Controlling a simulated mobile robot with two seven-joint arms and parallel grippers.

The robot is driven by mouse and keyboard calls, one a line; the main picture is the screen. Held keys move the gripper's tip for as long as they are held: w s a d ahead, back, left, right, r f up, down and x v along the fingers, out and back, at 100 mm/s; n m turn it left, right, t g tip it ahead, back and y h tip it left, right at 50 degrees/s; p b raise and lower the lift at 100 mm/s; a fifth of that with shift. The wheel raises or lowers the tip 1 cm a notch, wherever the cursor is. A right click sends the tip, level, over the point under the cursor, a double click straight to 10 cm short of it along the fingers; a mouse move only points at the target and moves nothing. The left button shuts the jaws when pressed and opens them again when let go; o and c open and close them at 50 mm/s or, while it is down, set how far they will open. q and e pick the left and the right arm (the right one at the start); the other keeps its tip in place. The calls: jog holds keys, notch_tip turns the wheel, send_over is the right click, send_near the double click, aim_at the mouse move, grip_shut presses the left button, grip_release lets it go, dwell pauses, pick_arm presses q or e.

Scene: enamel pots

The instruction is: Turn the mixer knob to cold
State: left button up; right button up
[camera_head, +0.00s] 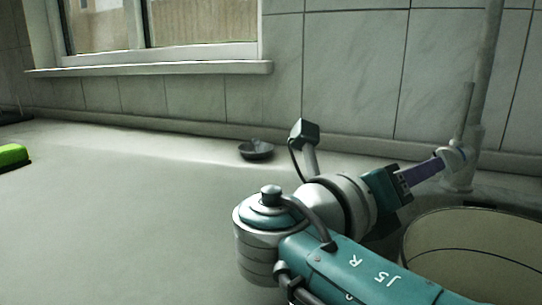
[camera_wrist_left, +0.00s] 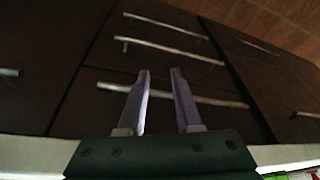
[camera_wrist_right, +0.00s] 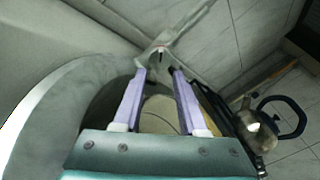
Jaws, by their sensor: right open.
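The mixer (camera_head: 458,172) stands at the right behind the sink, a grey metal column with a tall pipe rising from it. Its knob (camera_head: 456,155) is near the base, with a thin lever-like rod above. My right gripper (camera_head: 440,164) points at the knob with its purple fingers, very close to it. In the right wrist view the gripper (camera_wrist_right: 160,74) is open, and the mixer body (camera_wrist_right: 158,56) shows just beyond and between the fingertips; I cannot tell whether they touch. My left gripper (camera_wrist_left: 160,74) is open and empty, facing dark drawers.
The round beige sink basin (camera_head: 475,240) lies below my right gripper. A small dark bowl (camera_head: 256,150) sits near the tiled wall. A green object (camera_head: 12,156) is at the far left. A kettle (camera_wrist_right: 262,125) shows right.

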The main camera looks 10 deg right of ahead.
aim_at(447, 161)
jog(key=x, duration=0.5)
jog(key=shift+w+d+b, duration=0.1)
jog(key=shift+d+b, duration=0.1)
jog(key=shift+b, duration=0.15)
grip_shut()
